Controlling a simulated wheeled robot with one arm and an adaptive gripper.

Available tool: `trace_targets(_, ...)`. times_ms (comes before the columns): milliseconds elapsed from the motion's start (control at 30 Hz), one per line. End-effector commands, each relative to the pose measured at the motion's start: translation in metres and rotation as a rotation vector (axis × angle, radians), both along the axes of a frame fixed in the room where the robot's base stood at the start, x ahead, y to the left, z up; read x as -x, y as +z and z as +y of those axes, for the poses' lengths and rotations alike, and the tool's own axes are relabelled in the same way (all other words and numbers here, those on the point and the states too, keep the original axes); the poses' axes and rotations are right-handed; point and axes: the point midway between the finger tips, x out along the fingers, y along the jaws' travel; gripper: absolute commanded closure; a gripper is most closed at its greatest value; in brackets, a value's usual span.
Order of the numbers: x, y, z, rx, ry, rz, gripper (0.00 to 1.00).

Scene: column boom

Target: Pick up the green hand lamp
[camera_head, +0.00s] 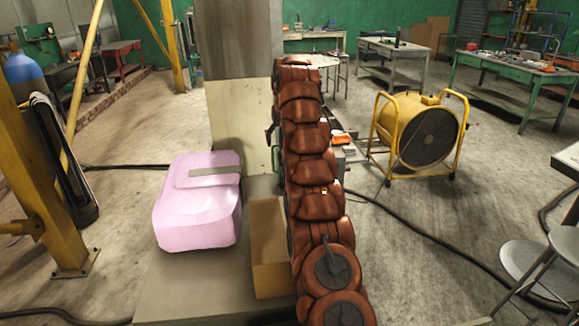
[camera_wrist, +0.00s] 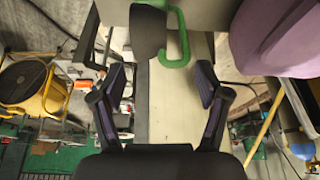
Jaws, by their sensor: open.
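The green hand lamp shows in the wrist view as a bright green loop handle (camera_wrist: 180,45) beside a dark grey body (camera_wrist: 148,35), at the top centre. In the head view only a thin green strip of the lamp (camera_head: 276,159) shows at the left edge of my arm; the rest is hidden behind the arm. My gripper (camera_wrist: 160,84) is open and empty in the wrist view, its two dark fingers apart. The lamp lies beyond the fingertips, above the gap in the picture, and is not between them. In the head view my arm hides most of the gripper.
A pink canister-like object (camera_head: 195,218) stands on the grey bench top (camera_head: 175,295), left of the arm; it also shows in the wrist view (camera_wrist: 275,38). A brown box (camera_head: 268,265) stands close against my arm. A pale panel (camera_head: 237,125) rises behind. A yellow fan (camera_head: 425,135) stands right.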

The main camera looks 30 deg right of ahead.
Motion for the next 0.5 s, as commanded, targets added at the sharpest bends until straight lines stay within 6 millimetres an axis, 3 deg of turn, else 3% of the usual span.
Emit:
trace_targets(267, 0.002, 0.007, 0.000, 0.022, -0.006, -0.012, 0.25)
trace_targets(500, -0.002, -0.016, -0.004, 0.019, -0.006, -0.008, 0.25)
